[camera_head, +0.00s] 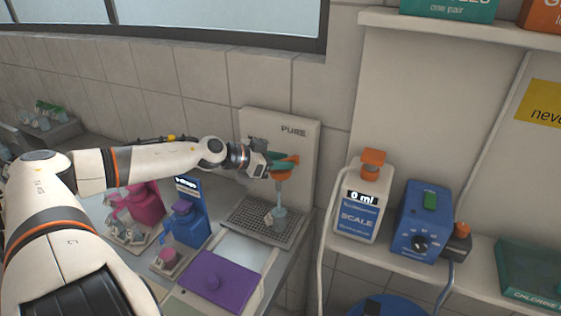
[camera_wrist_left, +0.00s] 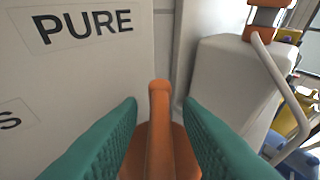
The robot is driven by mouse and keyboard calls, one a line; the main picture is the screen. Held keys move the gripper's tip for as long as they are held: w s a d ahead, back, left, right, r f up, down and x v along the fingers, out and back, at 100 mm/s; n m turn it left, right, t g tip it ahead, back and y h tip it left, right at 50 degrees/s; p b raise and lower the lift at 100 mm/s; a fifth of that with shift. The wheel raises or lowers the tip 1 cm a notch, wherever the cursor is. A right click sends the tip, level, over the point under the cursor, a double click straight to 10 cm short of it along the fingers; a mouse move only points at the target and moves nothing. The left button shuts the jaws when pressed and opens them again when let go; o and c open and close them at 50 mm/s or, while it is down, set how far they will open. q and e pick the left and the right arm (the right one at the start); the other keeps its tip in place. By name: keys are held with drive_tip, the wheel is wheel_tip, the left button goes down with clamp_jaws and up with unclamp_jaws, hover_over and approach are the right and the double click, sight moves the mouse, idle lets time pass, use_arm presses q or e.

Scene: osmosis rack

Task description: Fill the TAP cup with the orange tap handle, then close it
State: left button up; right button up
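The orange tap handle (camera_head: 293,159) is on the wall panel marked PURE (camera_head: 300,140). In the left wrist view the handle (camera_wrist_left: 160,100) stands upright between the two green fingers. My left gripper (camera_head: 284,165) is open around it, with gaps showing on both sides. Below the tap, a pale spout (camera_head: 280,194) points down at a small pale cup (camera_head: 280,217) on the dark drip grid (camera_head: 248,217). A tag beside the cup is too small to read, and the water level does not show. My right gripper is out of view.
Left of the grid are a blue device (camera_head: 187,224), a pink device (camera_head: 143,202) and a purple lid (camera_head: 217,280). The wall panel is close behind the handle.

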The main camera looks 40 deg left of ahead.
use_arm(q)
clamp_jaws()
drive_tip(key=shift+h, duration=0.3)
drive_tip(key=shift+w+m+g+h+b, duration=0.1)
drive_tip(key=shift+m+g+h+b, duration=0.4)
drive_tip(key=shift+m+h+b, duration=0.35)
drive_tip(key=shift+r+m+g+h, duration=0.1)
drive_tip(key=shift+m+g+h, duration=0.3)
drive_tip(key=shift+m+h, duration=0.25)
drive_tip(key=m+g+h, duration=0.2)
drive_tip(key=m, duration=0.1)
drive_tip(key=shift+r+p, duration=0.2)
drive_tip(key=shift+p, duration=0.2)
drive_tip(key=shift+f+m+g+h, duration=0.1)
drive_tip(key=shift+m+g+h, duration=0.5)
drive_tip(key=shift+m+g, duration=0.35)
drive_tip(key=shift+f+m+g+h, duration=0.15)
drive_tip(key=shift+m+g+h, duration=0.25)
drive_tip(key=shift+m+g, duration=0.4)
drive_tip(key=shift+m+g+h+b, duration=0.45)
drive_tip(key=shift+m+g, duration=0.4)
drive_tip(key=shift+g, duration=0.4)
